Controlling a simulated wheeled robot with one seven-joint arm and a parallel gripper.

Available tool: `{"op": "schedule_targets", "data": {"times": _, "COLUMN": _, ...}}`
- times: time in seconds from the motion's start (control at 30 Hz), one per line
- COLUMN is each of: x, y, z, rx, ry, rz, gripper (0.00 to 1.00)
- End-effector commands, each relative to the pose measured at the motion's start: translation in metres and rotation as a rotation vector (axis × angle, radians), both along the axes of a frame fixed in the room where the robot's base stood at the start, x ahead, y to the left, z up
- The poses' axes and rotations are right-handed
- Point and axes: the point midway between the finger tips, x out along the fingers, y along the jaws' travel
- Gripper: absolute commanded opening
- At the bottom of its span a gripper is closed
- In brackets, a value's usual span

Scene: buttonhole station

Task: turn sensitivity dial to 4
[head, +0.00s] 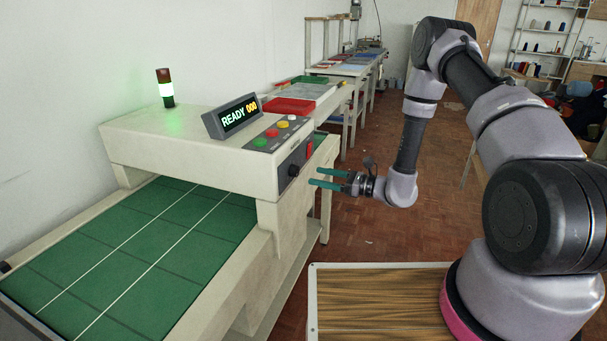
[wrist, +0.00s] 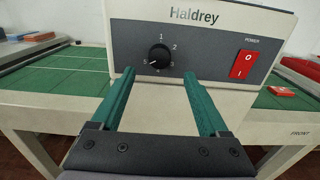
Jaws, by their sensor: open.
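The sensitivity dial (wrist: 159,56) is a round black knob on the dark control panel, with numbers around it. Its white mark seems to point lower left, toward the 5; the 4 sits below the knob and is partly hard to read. In the head view the dial (head: 293,171) is on the end face of the cream machine. My gripper (head: 313,177) has two green fingers, open and empty, a short way out from the dial. In the wrist view the fingertips (wrist: 158,73) lie left and right of the dial, slightly below it, apart from it.
A red power switch (wrist: 243,65) is right of the dial on the same panel. Coloured buttons (head: 272,133) and a display (head: 231,116) reading READY 000 are on top of the machine. A green bed (head: 130,250) runs under it. A wooden-topped surface (head: 380,300) is in front.

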Motion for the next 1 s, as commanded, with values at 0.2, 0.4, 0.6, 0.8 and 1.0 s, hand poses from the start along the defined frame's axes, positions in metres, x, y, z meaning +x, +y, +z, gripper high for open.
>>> {"op": "schedule_targets", "data": {"times": 0.2, "x": 0.013, "y": 0.039, "z": 0.001, "rx": 0.001, "ry": -0.001, "rz": 0.004, "gripper": 0.78}}
{"op": "schedule_targets", "data": {"times": 0.4, "x": 0.02, "y": 0.057, "z": 0.0, "rx": 0.0, "ry": -0.001, "rz": 0.003, "gripper": 0.78}}
{"op": "schedule_targets", "data": {"times": 0.6, "x": 0.022, "y": 0.06, "z": 0.0, "rx": 0.0, "ry": 0.001, "rz": 0.001, "gripper": 0.78}}
{"op": "schedule_targets", "data": {"times": 0.8, "x": 0.021, "y": 0.06, "z": 0.001, "rx": 0.0, "ry": 0.0, "rz": 0.001, "gripper": 0.55}}
{"op": "schedule_targets", "data": {"times": 1.0, "x": 0.021, "y": 0.06, "z": 0.001, "rx": 0.0, "ry": 0.0, "rz": 0.002, "gripper": 0.0}}
